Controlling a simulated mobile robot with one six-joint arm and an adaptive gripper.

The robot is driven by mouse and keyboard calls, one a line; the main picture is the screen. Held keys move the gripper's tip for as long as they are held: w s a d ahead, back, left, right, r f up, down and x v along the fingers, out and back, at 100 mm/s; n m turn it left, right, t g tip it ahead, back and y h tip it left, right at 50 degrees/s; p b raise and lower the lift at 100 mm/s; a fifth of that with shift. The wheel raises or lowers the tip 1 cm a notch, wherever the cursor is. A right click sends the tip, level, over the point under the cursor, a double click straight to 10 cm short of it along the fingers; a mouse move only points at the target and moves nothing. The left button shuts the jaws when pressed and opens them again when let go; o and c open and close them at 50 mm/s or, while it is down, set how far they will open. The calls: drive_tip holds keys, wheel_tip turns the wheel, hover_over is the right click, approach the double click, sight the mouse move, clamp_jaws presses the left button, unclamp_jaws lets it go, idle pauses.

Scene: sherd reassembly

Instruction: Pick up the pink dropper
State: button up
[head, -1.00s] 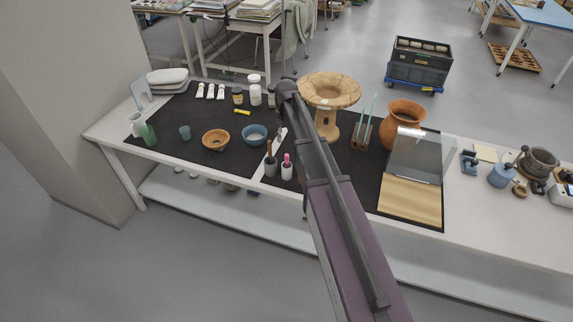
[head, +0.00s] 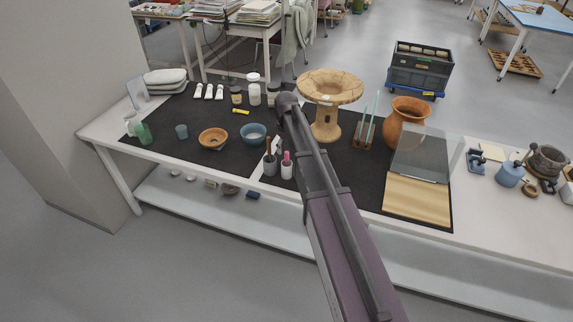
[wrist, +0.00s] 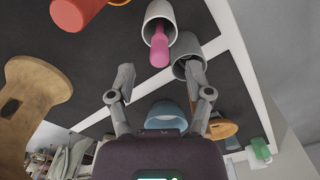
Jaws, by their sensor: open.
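In the wrist view the pink dropper (wrist: 160,48) pokes out of the white cup (wrist: 157,12) near the top centre. My gripper (wrist: 160,72) is open and empty, its two fingers spread either side of the dropper in the picture, apart from it. A grey cup (wrist: 184,68) shows beside the right finger. In the head view my gripper is hidden by my arm.
The grey cup (head: 270,167) with brown-handled tools stands close left of the white cup. A blue bowl (head: 253,134) and an orange bowl (head: 213,139) lie further left. A large tan stand (head: 328,90), an orange vase (head: 405,122) and a clear panel (head: 422,155) stand right.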

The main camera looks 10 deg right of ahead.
sight(287, 161)
drive_tip(key=shift+f, duration=0.3)
drive_tip(key=shift+s+f+b, duration=0.15)
drive_tip(key=shift+f+b, duration=2.3)
drive_tip(key=shift+b, duration=0.2)
drive_tip(key=c, duration=0.9)
